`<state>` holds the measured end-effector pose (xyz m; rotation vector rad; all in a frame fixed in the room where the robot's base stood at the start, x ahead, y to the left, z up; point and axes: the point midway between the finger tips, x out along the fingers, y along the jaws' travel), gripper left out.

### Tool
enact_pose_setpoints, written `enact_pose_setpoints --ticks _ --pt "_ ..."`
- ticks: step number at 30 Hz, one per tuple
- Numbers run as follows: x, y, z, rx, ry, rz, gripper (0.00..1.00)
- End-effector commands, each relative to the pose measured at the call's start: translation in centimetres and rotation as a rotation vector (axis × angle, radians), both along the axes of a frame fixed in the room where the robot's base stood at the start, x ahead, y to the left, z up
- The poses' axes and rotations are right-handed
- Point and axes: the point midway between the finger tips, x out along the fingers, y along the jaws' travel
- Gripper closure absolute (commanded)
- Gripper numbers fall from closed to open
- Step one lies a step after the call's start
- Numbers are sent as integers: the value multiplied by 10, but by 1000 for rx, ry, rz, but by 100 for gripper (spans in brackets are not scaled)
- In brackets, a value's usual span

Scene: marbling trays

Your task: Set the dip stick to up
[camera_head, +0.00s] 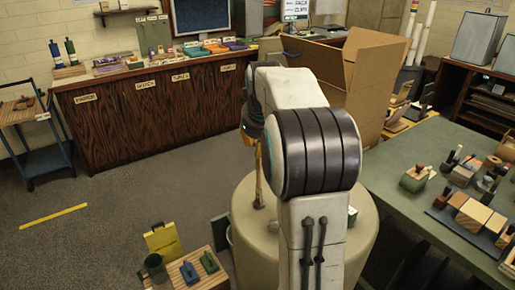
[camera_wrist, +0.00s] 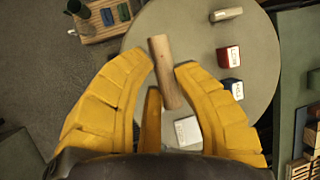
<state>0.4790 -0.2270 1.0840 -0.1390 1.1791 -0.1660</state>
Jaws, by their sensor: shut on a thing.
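The dip stick, a plain light wooden rod (camera_wrist: 172,75), is between the yellow fingers of my gripper (camera_wrist: 165,66) in the wrist view. My gripper is shut on it, and one end sticks out beyond the fingertips. It is over the round pale table (camera_wrist: 258,55); I cannot tell whether the rod touches the top. My arm hides most of that table there.
A low wooden stand (camera_head: 188,274) is at the left. A green workbench (camera_head: 425,160) with tools is at the right.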

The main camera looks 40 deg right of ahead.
Motion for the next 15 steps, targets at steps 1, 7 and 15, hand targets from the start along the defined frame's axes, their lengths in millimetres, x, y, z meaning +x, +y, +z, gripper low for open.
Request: enact_pose_setpoints --ticks 1,7,15 --pt "1 0 27 -3 -4 2 100" --pt "1 0 78 -3 -4 2 100" --pt "1 0 143 -3 -4 2 100"
